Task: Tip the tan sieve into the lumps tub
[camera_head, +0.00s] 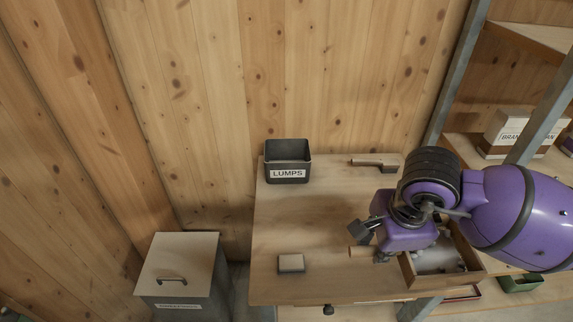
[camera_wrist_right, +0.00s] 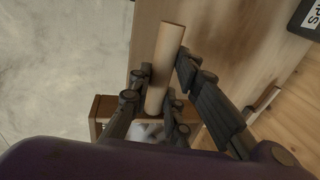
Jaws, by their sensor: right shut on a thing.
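The tan sieve (camera_head: 472,275) is a square wooden frame at the lower right of the table, partly hidden by my right arm. Its round handle (camera_head: 358,252) points left. My right gripper (camera_head: 368,242) is shut on the handle. In the right wrist view the handle (camera_wrist_right: 172,42) runs between the fingers (camera_wrist_right: 160,78), and part of the sieve frame (camera_wrist_right: 102,108) shows with pale lumps inside. I cannot tell if the sieve touches the table. The dark lumps tub (camera_head: 287,160), labelled LUMPS, stands upright at the table's back left. My left gripper is not in view.
A small beige block (camera_head: 291,263) lies near the table's front left. A brown handled tool (camera_head: 375,161) lies at the back right. A lidded grey bin (camera_head: 180,270) stands left of the table. Shelves with a BRAN box (camera_head: 508,130) and metal posts stand right. The table's middle is clear.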

